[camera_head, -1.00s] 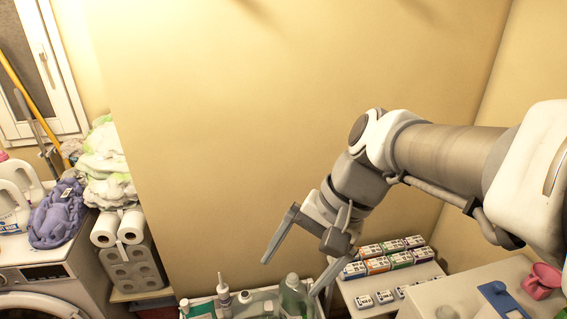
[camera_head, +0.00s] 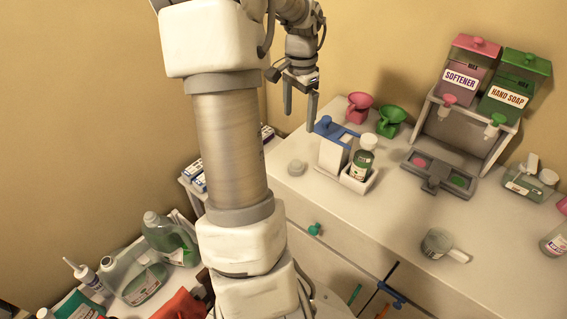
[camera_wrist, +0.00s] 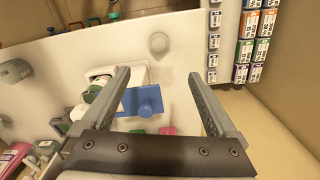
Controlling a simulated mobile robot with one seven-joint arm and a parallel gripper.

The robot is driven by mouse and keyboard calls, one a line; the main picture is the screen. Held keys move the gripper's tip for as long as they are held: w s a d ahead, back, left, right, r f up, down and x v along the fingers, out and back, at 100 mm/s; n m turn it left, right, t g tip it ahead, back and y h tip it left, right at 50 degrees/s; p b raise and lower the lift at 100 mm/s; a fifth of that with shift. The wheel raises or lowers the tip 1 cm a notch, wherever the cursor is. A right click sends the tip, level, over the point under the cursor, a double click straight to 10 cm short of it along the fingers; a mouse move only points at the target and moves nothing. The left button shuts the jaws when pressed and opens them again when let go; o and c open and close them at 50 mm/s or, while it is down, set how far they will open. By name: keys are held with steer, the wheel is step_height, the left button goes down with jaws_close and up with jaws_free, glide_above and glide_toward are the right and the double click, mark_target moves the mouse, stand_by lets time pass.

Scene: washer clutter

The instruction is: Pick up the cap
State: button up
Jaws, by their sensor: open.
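A small round pale grey cap-like piece (camera_head: 296,167) lies on the white counter, left of the blue-topped holder. It also shows in the wrist view (camera_wrist: 158,42), top centre, beyond my fingertips and between their lines. I take it to be the cap. My gripper (camera_head: 299,116) is open and empty, pointing down above the counter's back edge, apart from the piece. In the wrist view the two fingers of my gripper (camera_wrist: 158,75) are wide apart, with the blue-topped holder (camera_wrist: 140,101) below and between them.
The white holder with a blue top (camera_head: 333,140) stands beside a green bottle (camera_head: 362,163) in a white tray. Pink (camera_head: 358,107) and green (camera_head: 390,121) funnels stand behind. A dispenser rack (camera_head: 462,130) is to the right. Several small boxes (camera_wrist: 252,45) sit beyond the counter edge. Counter around the piece is bare.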

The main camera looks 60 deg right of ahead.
mark_target(297, 162)
step_height(297, 162, down, 17)
steer(key=shift+a+f+b, duration=0.1)
steer(key=shift+a+b, duration=0.05)
steer(key=shift+b, duration=0.35)
